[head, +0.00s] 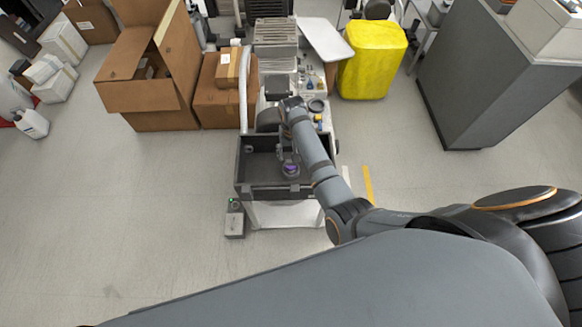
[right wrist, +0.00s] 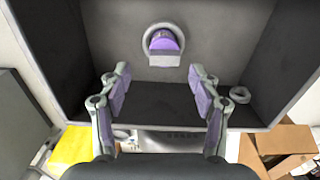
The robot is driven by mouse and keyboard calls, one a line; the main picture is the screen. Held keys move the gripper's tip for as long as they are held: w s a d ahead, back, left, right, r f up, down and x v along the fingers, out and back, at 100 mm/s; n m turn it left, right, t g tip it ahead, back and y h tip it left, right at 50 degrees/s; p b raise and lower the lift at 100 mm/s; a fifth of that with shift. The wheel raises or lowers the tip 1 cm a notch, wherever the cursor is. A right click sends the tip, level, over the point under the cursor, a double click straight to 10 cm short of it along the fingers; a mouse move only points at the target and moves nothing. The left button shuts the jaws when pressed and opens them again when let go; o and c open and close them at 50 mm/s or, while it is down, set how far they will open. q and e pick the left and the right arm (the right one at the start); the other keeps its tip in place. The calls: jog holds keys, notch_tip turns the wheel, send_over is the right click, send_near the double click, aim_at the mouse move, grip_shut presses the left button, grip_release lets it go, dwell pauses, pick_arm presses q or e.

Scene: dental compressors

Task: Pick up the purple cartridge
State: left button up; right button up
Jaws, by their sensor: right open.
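The purple cartridge (right wrist: 163,42) sits in a pale grey ring-shaped holder on the floor of a dark open tray (right wrist: 210,40). In the head view the cartridge (head: 290,169) shows as a small purple spot in the tray (head: 262,190), close beside my right forearm. My right gripper (right wrist: 160,77) is open and empty, its purple-padded fingers spread on either side below the cartridge in the right wrist view, apart from it. In the head view its fingers are hard to make out. My left gripper is not in view.
A small pale ring (right wrist: 240,94) lies in the tray near its wall. Cardboard boxes (head: 150,75) stand left of the machine, a yellow bin (head: 372,58) and grey cabinet (head: 480,80) right. A small grey box (head: 235,222) stands by the tray's front left.

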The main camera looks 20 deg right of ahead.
aim_at(291, 164)
jog(key=f, duration=0.6)
jog(key=shift+s+a+f, duration=0.1)
jog(key=shift+a+f, duration=0.15)
jog(key=shift+a, duration=0.05)
jog(key=c, duration=1.3)
